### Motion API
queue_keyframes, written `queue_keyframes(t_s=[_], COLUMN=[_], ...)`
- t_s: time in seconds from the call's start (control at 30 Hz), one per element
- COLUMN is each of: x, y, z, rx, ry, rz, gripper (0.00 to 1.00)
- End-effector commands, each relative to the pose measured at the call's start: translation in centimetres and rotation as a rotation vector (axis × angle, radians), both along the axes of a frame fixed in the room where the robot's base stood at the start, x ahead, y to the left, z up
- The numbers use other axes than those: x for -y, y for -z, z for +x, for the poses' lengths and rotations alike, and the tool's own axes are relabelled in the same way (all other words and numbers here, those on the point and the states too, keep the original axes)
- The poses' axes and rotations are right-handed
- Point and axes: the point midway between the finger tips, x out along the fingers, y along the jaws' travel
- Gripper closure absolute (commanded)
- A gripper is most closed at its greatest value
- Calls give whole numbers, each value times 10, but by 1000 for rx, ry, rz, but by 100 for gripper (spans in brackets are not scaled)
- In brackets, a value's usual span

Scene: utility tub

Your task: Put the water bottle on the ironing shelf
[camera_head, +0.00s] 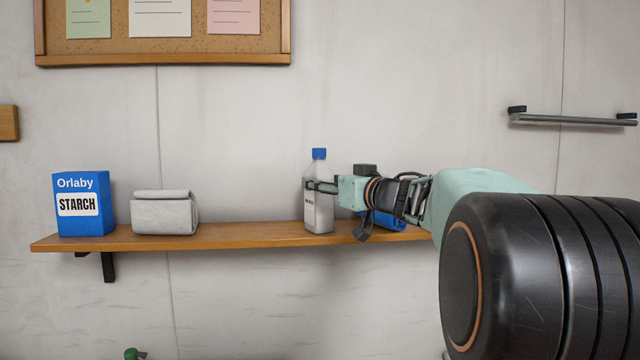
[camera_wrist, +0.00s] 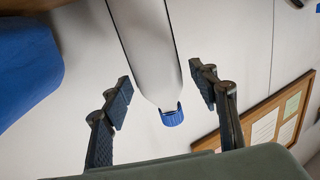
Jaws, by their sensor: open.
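The water bottle (camera_head: 318,208) is pale with a blue cap and stands upright on the wooden wall shelf (camera_head: 250,236), right of its middle. My gripper (camera_head: 310,186) is at the bottle's upper body, reaching in from the right. In the wrist view the bottle (camera_wrist: 148,45) lies between the two fingers of my gripper (camera_wrist: 160,98), with a visible gap on each side, so the fingers are open. The bottle's blue cap (camera_wrist: 172,117) points toward the palm side of that picture. My gripper hides part of the bottle in the head view.
A blue object (camera_head: 388,221) sits behind my wrist, partly hidden. The shelf between cloth and bottle is bare. A towel bar (camera_head: 572,119) and cork board (camera_head: 165,58) hang above.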

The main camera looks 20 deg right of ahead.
Motion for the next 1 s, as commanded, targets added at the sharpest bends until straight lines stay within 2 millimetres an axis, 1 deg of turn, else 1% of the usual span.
queue_keyframes(t_s=[0.03, 0.2, 0.3, 0.4, 0.5, 0.6, 1.0], x=[3, 9, 13, 15, 16, 17, 14], y=[0, 0, 0, 0, 0, 0, 2], z=[-12, -47, -64, -76, -83, -86, -84], rx=[1, 1, 0, 1, 1, 0, 5], ry=[4, 3, 2, 1, 1, 0, 5], rz=[-2, -2, -2, -1, 0, 0, -10], gripper=[45, 45, 45, 45, 45, 45, 45])
